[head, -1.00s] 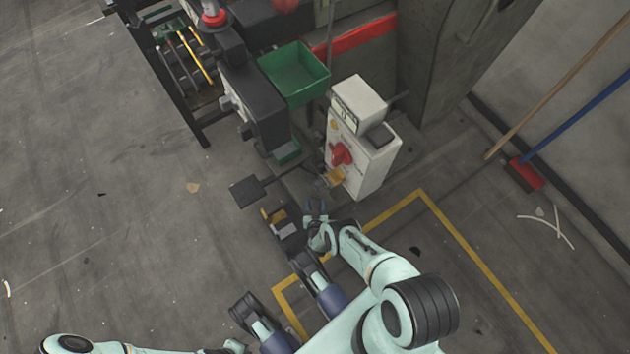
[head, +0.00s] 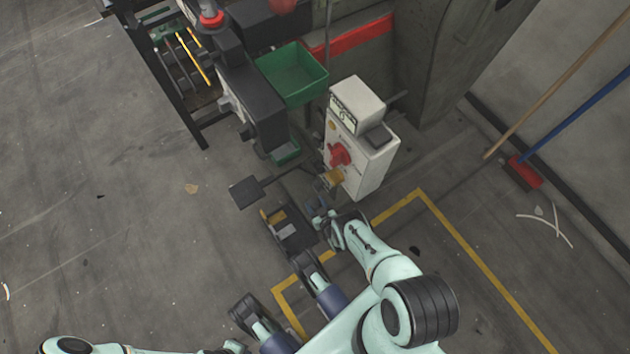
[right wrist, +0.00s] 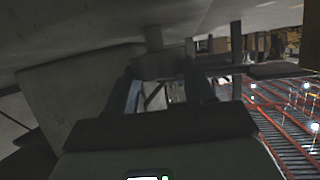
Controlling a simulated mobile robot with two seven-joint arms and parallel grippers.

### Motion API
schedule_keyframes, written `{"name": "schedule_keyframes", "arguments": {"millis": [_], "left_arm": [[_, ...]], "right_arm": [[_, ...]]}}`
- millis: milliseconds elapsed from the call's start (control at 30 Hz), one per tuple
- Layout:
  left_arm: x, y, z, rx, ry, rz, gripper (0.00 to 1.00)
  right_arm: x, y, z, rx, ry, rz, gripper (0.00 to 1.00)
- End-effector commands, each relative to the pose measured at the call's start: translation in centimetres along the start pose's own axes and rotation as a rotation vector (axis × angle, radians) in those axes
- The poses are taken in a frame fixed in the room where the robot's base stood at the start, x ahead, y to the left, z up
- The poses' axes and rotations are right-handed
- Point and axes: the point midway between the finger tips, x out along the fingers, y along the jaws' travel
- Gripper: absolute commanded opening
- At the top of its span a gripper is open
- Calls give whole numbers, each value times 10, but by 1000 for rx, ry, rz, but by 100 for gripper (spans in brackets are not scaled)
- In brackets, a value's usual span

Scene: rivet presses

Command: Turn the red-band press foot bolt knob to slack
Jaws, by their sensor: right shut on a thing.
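The red-band press (head: 362,36) stands at the top of the head view, with a red stripe along its grey body. My right gripper (head: 318,208) is low by the floor, in front of the white control box. In the right wrist view it is shut on a small dark knob (right wrist: 157,66) with a stem rising from it, under a pale overhanging surface. The fingers (right wrist: 168,88) are on either side of the knob. In the head view the knob is too small and covered to make out. Its slack or tight setting cannot be read. My left gripper does not show.
The white control box (head: 358,150) with a red switch (head: 340,154) stands just beyond my right gripper. A dark pedal plate (head: 246,192) is to the left. A green bin (head: 293,74) is above. A broom (head: 524,172) leans at right. The floor at left is clear.

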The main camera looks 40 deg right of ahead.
Motion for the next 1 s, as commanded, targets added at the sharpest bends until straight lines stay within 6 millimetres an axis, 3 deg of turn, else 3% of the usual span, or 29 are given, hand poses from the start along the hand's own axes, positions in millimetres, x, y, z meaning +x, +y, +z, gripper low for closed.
{"name": "schedule_keyframes", "arguments": {"millis": [300,767,800,867,1000], "left_arm": [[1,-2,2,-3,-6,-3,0],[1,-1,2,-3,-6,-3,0],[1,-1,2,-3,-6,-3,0],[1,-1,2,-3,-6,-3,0],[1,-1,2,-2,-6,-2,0]], "right_arm": [[1,2,-1,-46,2,-107,23],[2,2,-2,-53,4,-124,23],[2,2,-2,-53,4,-124,57],[2,2,-2,-53,4,-123,76],[1,2,-1,-52,3,-123,79]]}}
